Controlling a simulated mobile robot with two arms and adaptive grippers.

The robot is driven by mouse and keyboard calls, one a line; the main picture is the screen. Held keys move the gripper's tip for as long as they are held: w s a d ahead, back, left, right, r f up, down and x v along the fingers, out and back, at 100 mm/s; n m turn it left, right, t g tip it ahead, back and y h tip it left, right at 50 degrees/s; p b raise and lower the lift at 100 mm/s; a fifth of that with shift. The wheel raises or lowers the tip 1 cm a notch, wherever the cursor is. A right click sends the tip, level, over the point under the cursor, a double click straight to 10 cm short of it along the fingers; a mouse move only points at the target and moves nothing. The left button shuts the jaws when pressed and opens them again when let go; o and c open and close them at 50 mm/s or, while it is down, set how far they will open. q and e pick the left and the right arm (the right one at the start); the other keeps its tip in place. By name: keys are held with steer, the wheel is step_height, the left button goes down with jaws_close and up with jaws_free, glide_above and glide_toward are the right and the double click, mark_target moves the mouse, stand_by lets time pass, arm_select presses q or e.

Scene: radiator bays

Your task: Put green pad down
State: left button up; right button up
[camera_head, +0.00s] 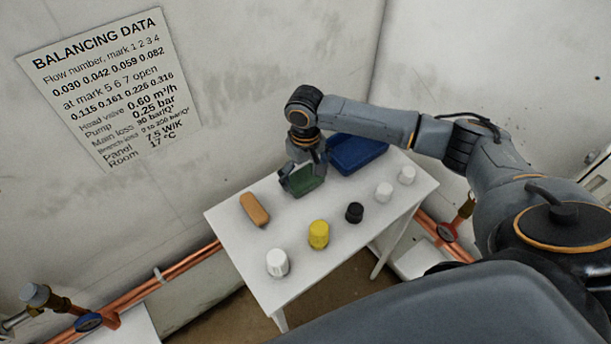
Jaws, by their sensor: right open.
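The green pad (307,184) is at the back part of the white table (232,232), left of the blue tray. My right gripper (301,178) points down over the green pad, with its fingers open around or beside it. The fingers hide part of the pad, and I cannot tell whether they touch it. The pad appears to be at the tabletop, but its underside is hidden. My left gripper is not in view.
On the table are an orange block (254,209), a yellow cap (318,234), a black knob (354,212), white caps (277,262) and a blue tray (366,154). Walls stand behind. Copper pipes (180,268) run low along the wall. A data sign (110,85) hangs left.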

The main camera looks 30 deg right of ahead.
mark_target(305, 178)
step_height(305, 178, up, 11)
steer(key=shift+r+b, duration=0.15)
steer(key=shift+b, duration=0.25)
